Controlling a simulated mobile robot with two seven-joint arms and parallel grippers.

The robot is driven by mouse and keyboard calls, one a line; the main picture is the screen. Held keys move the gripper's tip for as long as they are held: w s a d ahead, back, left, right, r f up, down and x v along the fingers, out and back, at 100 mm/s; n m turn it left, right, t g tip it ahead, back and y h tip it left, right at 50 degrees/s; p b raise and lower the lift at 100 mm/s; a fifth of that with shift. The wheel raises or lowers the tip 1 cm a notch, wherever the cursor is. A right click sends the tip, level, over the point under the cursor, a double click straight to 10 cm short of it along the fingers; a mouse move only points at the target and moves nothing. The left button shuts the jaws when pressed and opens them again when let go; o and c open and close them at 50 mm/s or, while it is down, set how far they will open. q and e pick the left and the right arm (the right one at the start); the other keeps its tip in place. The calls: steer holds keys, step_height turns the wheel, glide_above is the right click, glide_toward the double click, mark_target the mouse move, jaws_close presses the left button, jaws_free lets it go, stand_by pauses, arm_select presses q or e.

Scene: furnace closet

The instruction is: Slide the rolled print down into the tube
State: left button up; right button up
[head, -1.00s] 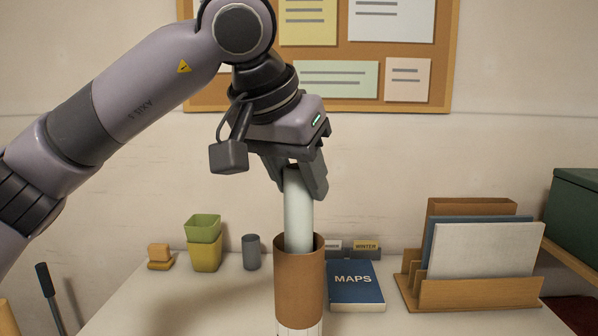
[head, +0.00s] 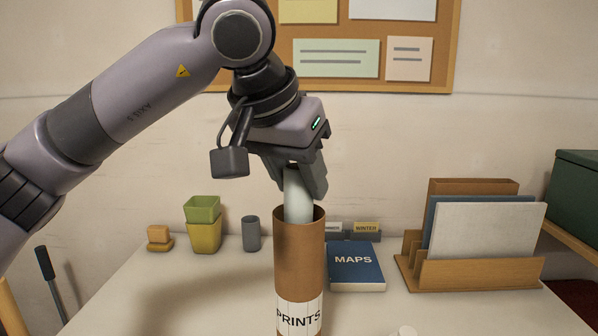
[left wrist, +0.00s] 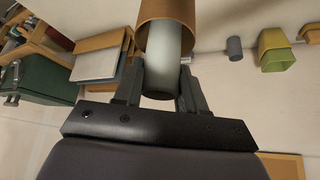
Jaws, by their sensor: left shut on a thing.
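The rolled print (head: 298,198) is a pale white roll, nearly upright, with its lower part inside the tube. The tube (head: 300,258) is brown cardboard with a white PRINTS label and stands upright on the table. My left gripper (head: 302,184) is shut on the upper end of the roll, a little above the tube's rim. In the left wrist view, the roll (left wrist: 163,62) lies between the two fingers and runs into the mouth of the tube (left wrist: 167,12). The roll's lower end is hidden inside the tube. My right gripper is not in view.
A blue MAPS book (head: 356,268) lies just right of the tube. A wooden file rack (head: 470,274) with folders stands further right. A grey cup (head: 251,234) and green and yellow pots (head: 204,236) stand to the left.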

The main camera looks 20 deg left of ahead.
arm_select(q)
steer(key=shift+f+b, duration=0.45)
steer(key=shift+f, duration=0.35)
steer(key=o, duration=1.2)
steer(key=shift+o, duration=0.2)
steer(key=shift+r, duration=0.1)
step_height(320, 180, up, 30)
steer(key=p, duration=1.5)
steer(key=shift+p, duration=0.35)
